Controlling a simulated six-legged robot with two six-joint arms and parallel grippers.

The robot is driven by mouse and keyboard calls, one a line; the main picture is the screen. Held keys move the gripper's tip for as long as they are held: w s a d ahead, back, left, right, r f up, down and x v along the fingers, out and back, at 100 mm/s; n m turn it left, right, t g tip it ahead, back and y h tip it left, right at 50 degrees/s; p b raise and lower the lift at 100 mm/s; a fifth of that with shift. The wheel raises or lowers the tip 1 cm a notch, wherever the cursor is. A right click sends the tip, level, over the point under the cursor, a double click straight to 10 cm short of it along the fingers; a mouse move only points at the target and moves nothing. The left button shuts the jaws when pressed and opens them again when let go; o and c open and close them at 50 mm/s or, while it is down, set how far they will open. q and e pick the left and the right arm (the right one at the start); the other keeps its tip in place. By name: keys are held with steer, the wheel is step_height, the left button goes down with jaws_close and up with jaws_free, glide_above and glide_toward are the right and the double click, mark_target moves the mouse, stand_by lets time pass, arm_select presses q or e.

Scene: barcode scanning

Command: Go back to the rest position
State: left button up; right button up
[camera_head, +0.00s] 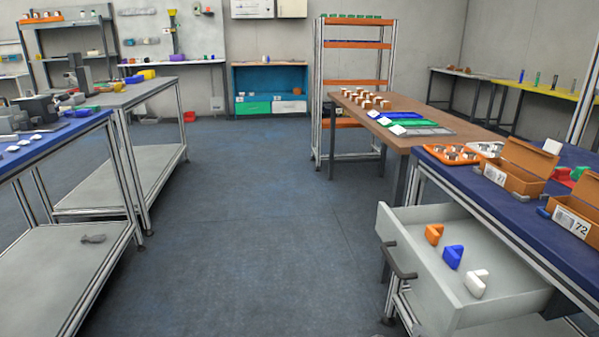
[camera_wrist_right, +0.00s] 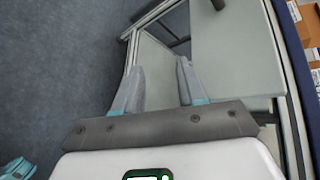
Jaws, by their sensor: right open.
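My right gripper (camera_wrist_right: 160,70) shows in the right wrist view, with its two grey fingers apart and nothing between them. It is beside the workbench frame, with the dark floor to its left and pale panels beyond and to its right. No gripper shows in the head view, and my left gripper is not seen. In the head view, a grey drawer (camera_head: 415,284) is pulled open under the blue-topped bench (camera_head: 480,187) at the right. It holds an orange piece (camera_head: 433,234), a blue piece (camera_head: 452,257) and a white piece (camera_head: 477,284).
Two open brown boxes, one labelled 77 (camera_head: 495,176) and one labelled 72 (camera_head: 572,223), stand on the blue bench beside an orange tray (camera_head: 424,153). The drawer's dark handle (camera_head: 397,259) juts into the aisle. The floor (camera_head: 250,220) between the tables is clear.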

step_height(320, 180, down, 16)
steer(key=s+n+g+y, duration=0.2)
steer(key=n+g, duration=0.2)
steer(key=s+a+f+n+g+y, duration=0.3)
steer(key=s+a+f+n, duration=0.1)
steer(key=s+f+n, duration=0.25)
steer(key=s+a+f+n+g+y, duration=0.2)
steer(key=s+a+f+n+g, duration=0.15)
steer(key=s+f+n, duration=0.35)
steer(key=s+a+f+n+g+y, duration=0.1)
steer(key=s+a+f+n+y, duration=0.2)
steer(key=n, duration=0.4)
step_height(320, 180, up, 27)
steer(key=h+p, duration=0.1)
steer(key=p, duration=2.4)
steer(key=shift+a+r+p, duration=0.15)
steer(key=shift+a+p, duration=0.1)
steer(key=shift+p, duration=0.15)
